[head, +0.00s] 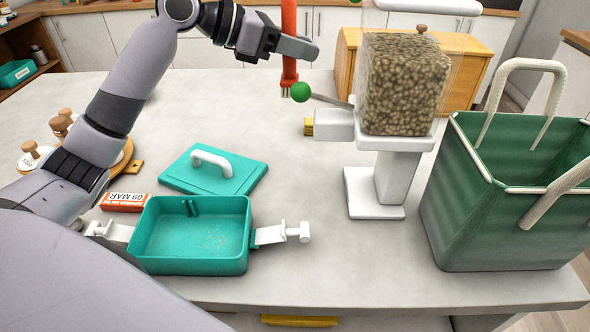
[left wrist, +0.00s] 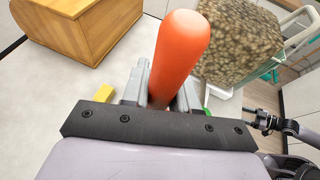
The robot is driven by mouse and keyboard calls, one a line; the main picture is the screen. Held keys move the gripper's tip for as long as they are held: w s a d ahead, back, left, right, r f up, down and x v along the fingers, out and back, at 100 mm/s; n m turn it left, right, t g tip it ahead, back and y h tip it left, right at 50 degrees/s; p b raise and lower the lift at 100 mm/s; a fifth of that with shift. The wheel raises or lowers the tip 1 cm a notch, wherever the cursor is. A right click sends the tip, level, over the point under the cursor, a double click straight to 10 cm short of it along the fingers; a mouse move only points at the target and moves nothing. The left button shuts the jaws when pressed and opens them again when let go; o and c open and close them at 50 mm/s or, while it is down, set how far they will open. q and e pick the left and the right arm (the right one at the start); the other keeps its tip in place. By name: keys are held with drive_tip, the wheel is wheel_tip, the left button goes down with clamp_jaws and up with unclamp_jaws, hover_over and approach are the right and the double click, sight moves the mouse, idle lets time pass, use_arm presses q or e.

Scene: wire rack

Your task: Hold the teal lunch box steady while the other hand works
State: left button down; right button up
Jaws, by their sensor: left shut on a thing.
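The teal lunch box (head: 190,262) stands open on the counter, with small crumbs inside and a white clip at each side. Its teal lid (head: 213,180), with a white handle, lies flat just behind it. My left gripper (head: 300,48) is away from the box, above and behind it to the right. It is shut on an upright orange-red rod (head: 289,20), which also shows between the fingers in the left wrist view (left wrist: 182,45). The rod's lower end is beside a green ball (head: 300,92) on a lever. No gripper touches the box.
A white dispenser (head: 375,205) with a clear hopper of brown pellets stands to the right. A green basket (head: 455,215) is at the far right. A wooden bin (head: 465,75) stands behind. A red date block (head: 124,202) lies beside the box. The counter behind the lid is clear.

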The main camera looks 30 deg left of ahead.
use_arm(q)
wheel_tip(320, 180, down, 19)
drive_tip(key=shift+f, duration=0.3)
idle(0.5)
drive_tip(key=c, duration=0.9)
unclamp_jaws()
drive_tip(key=shift+f, duration=0.1)
drive_tip(key=shift+o, duration=0.2)
